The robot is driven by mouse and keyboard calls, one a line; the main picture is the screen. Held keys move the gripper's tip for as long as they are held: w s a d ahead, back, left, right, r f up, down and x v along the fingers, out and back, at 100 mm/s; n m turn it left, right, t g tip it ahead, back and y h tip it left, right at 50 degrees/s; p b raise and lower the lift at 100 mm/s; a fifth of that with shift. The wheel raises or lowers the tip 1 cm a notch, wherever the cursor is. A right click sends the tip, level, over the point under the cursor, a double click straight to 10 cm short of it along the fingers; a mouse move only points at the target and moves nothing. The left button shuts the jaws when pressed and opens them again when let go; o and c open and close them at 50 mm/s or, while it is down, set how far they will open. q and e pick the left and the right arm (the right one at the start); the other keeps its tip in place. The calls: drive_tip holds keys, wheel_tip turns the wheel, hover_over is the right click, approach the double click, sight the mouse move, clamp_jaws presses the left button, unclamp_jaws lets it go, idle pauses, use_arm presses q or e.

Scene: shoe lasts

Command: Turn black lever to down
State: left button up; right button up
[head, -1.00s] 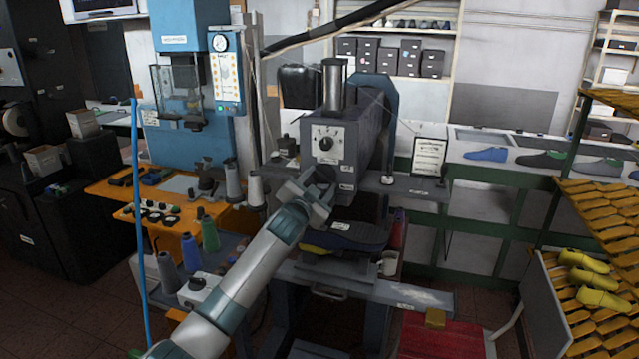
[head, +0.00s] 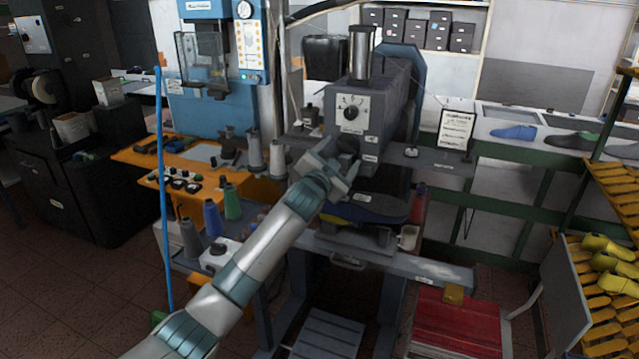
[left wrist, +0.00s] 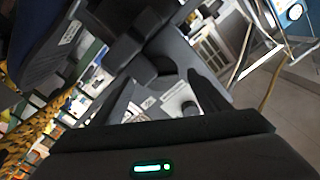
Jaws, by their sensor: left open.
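The grey machine (head: 372,116) stands at centre in the head view. A black knob with a short lever-like grip (head: 351,112) sits on the white dial of its front panel. I cannot tell which way it points. A dark part (head: 347,147) shows below the dial, partly covered by my left gripper (head: 335,170). This gripper is just below and left of the dial, its jaws apart and empty. In the left wrist view the two dark fingers (left wrist: 165,92) stand apart, with grey machine surfaces and a dark round knob (left wrist: 190,108) beyond them. My right gripper is out of view.
A sign on a stand (head: 456,130) is right of the machine. Thread cones (head: 211,218) and a control box (head: 218,252) are left of my arm. A blue pole (head: 163,190) stands further left.

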use_arm(q)
drive_tip(key=b+v, duration=0.5)
drive_tip(key=v, duration=1)
drive_tip(key=shift+s, duration=0.1)
